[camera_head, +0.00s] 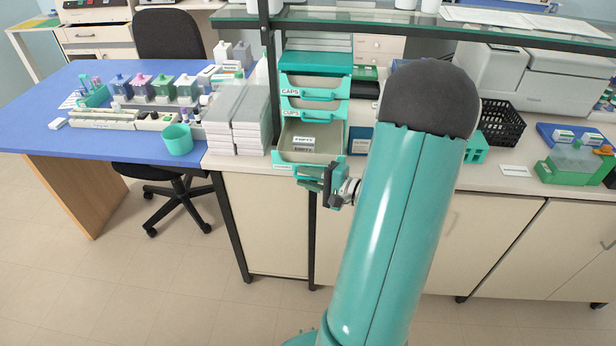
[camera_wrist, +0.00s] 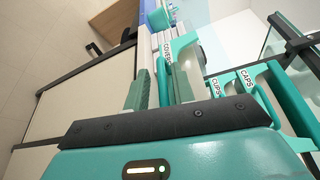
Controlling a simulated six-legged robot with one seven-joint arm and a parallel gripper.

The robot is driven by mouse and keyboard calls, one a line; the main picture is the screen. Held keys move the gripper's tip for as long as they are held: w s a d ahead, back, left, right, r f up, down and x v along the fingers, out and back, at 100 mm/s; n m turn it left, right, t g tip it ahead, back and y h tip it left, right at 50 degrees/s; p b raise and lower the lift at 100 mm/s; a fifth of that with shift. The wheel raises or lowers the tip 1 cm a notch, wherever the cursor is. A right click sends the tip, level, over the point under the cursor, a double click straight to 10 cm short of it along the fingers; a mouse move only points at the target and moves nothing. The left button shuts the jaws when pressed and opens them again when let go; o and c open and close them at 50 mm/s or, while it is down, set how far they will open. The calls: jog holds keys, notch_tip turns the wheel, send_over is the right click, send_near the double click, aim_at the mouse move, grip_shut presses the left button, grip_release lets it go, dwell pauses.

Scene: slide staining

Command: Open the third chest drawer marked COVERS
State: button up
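The chest of drawers (camera_head: 317,60) stands on the bench, teal with drawers marked CAPS (camera_head: 312,93), CUPS (camera_head: 308,115) and COVERS. The COVERS drawer (camera_head: 332,158) is the lowest of these and is pulled well out; its inside with small labelled packs shows from above. In the wrist view the COVERS front (camera_wrist: 162,70) lies beyond my fingers, with CUPS (camera_wrist: 222,95) and CAPS (camera_wrist: 262,85) to the right. My gripper (camera_head: 308,178) is at the COVERS front, fingers (camera_wrist: 160,92) apart around its teal edge or handle. Whether they press on it is unclear.
Grey-white stacked boxes (camera_head: 238,122) stand close left of the chest. A glass shelf (camera_head: 440,27) runs above it. A black basket (camera_head: 500,122) and a green-based device (camera_head: 574,165) are on the bench to the right. The floor before the cabinets is clear.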

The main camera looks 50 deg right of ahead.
jog(key=shift+s+r, duration=0.1)
jog(key=shift+s+d, duration=0.15)
jog(key=shift+s, duration=0.15)
jog(key=v, duration=1.3)
jog(key=shift+r, duration=0.1)
jog(key=w+a+r+n+g+y, duration=0.25)
jog(key=a+n+g, duration=0.3)
jog(key=a, duration=0.55)
jog(key=w+a+r+n+g+y, duration=0.2)
jog(key=w+a+n+g, duration=0.3)
jog(key=a, duration=0.6)
jog(key=s+a+r+n+h, duration=0.4)
jog(key=a+r+n+h, duration=0.2)
jog(key=a, duration=0.6)
notch_tip(320, 180, up, 2)
jog(key=h, duration=0.3)
jog(key=shift+r+n, duration=0.15)
jog(key=shift+n, duration=0.2)
